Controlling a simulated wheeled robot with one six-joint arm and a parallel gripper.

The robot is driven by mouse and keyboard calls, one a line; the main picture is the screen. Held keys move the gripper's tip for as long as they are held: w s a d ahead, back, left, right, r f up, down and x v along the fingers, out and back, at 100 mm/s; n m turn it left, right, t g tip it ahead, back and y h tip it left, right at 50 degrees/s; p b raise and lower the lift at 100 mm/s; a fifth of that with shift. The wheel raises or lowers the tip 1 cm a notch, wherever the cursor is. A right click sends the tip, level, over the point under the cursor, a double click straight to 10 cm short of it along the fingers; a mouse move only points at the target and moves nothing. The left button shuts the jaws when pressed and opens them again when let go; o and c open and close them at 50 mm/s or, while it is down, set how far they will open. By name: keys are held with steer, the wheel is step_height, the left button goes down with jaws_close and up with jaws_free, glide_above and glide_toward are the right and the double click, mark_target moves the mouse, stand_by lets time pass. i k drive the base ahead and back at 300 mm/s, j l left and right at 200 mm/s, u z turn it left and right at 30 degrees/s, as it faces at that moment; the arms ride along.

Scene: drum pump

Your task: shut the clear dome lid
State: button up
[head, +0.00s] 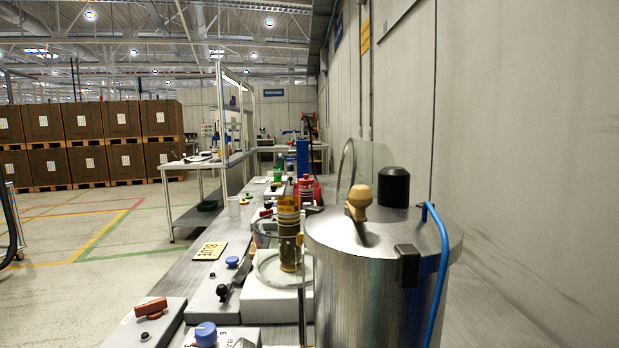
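A clear curved piece with a dark rim (366,160) stands upright behind the steel drum, and it looks like the clear dome lid tipped up. Its lower part and any hinge are hidden by the drum. A white base (262,304) with a round clear rim stands left of the drum, partly covered by it. I cannot tell whether the clear rim there belongs to the same lid. My gripper does not show in the head view.
The large steel drum (365,290) fills the near right, with a tan knob (359,203), a black cap (393,187) and a blue handle (439,270). An amber-topped pump-like part (288,220) and control boxes with knobs crowd the bench. The floor at left is open.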

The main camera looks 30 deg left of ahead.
mark_target(351, 141)
steer(key=i+l+u, duration=0.25)
steer(key=l+u, duration=0.25)
steer(key=i+l+u, duration=0.2)
steer(key=l, duration=0.25)
steer(key=l+u, duration=0.25)
